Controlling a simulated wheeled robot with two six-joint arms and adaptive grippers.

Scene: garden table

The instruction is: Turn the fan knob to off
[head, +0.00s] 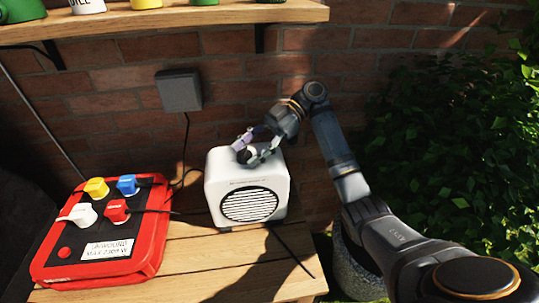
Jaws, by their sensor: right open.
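A white fan unit (247,199) with a round slatted grille stands upright on the wooden table (190,245). A dark round knob (243,154) shows on its top. My right gripper (252,152) is over the top of the fan, with its open fingers on either side of the knob. Whether the fingers touch the knob, and which way it points, I cannot tell. My left gripper is not in view.
A red power box (103,232) with several coloured plugs lies to the left. A grey wall box (179,90) hangs on the brick wall behind, with a cable below it. A wooden shelf (160,22) runs above. Green leaves (450,150) fill the right side.

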